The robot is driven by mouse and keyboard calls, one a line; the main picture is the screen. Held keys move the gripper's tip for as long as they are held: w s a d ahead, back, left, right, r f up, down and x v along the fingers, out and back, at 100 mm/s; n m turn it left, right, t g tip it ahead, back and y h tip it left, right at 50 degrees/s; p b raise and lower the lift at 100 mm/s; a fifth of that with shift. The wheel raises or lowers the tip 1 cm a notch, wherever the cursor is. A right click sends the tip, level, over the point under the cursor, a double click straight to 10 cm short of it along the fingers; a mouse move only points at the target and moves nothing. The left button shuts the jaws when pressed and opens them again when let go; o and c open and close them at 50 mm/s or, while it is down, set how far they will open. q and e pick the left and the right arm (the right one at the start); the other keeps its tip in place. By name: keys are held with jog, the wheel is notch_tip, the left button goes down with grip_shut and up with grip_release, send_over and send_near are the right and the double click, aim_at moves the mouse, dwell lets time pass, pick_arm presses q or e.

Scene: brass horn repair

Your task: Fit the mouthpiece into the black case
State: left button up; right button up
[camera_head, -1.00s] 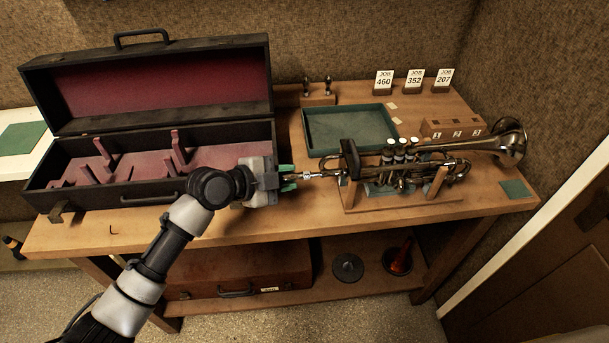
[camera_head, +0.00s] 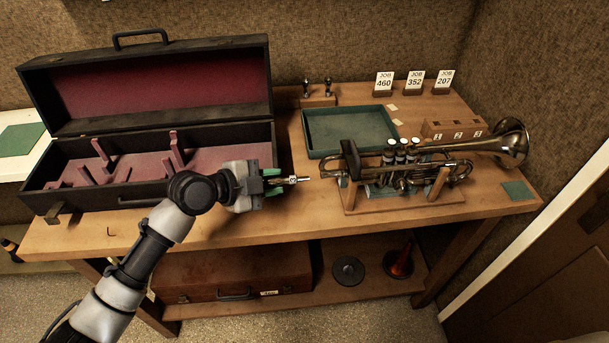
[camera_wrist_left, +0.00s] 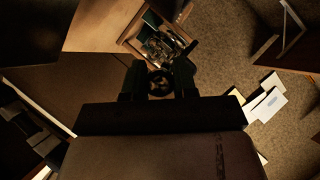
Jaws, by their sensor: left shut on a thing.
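My left gripper (camera_head: 274,182) is shut on the small silver mouthpiece (camera_head: 296,179), which points right, toward the trumpet. The mouthpiece is apart from the trumpet (camera_head: 400,165), which lies on a wooden stand. In the left wrist view the gripper (camera_wrist_left: 159,82) holds the round, dark end of the mouthpiece (camera_wrist_left: 160,86) between its fingers. The black case (camera_head: 88,200) stands open at the left of the bench, with its lid up and a dusty red lining with upright dividers. My left arm hides part of its front right. My right gripper is not in view.
A green tray (camera_head: 350,127) lies behind the trumpet. Job cards (camera_head: 414,80) and a wooden block with numbered tags (camera_head: 455,130) stand at the right. Bare bench top (camera_head: 285,225) lies in front. A brown case (camera_head: 235,275) sits on the lower shelf.

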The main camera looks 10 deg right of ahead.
pick_arm(q)
jog(key=shift+s+a+b, duration=1.2)
jog(key=shift+s+a, duration=0.45)
jog(key=shift+a, duration=1.75)
notch_tip(320, 180, up, 6)
jog(key=p, duration=0.3)
